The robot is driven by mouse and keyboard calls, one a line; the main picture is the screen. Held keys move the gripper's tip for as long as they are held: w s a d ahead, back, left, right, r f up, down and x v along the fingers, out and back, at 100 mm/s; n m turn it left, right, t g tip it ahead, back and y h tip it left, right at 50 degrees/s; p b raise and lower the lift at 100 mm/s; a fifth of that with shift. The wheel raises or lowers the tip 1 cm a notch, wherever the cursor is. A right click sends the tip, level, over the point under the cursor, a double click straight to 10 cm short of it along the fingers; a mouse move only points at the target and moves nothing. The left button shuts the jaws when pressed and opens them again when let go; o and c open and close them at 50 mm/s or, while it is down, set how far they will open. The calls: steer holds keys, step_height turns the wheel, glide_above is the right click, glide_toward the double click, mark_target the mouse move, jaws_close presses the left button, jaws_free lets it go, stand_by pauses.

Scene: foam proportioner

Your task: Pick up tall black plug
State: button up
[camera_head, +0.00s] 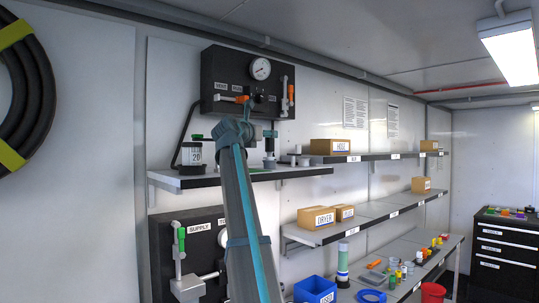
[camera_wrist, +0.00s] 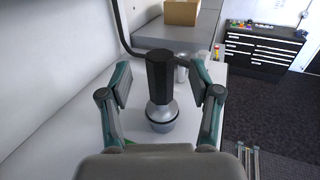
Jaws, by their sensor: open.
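The tall black plug (camera_wrist: 159,78) stands upright on the shelf in the wrist view. It has a black faceted upper part and a wider silver-grey rounded base with a dark lower rim. My gripper (camera_wrist: 165,86) is open, with one finger on each side of the plug's black part. Gaps show between the fingers and the plug, and nothing is held. In the head view, my gripper (camera_head: 250,131) is at the upper shelf, and the plug (camera_head: 269,147) shows just to its right, partly covered by it.
The shelf (camera_head: 232,178) also holds a labelled jar (camera_head: 191,154) at left. A control panel (camera_head: 236,84) with a gauge is on the wall above. In the wrist view, a dark hose (camera_wrist: 121,30) runs behind the plug, and a metallic cup (camera_wrist: 182,72) and cardboard box (camera_wrist: 182,12) stand beyond.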

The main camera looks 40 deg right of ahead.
steer(key=p+x, duration=0.1)
steer(key=x, duration=0.3)
steer(key=shift+w, duration=0.1)
jaws_close()
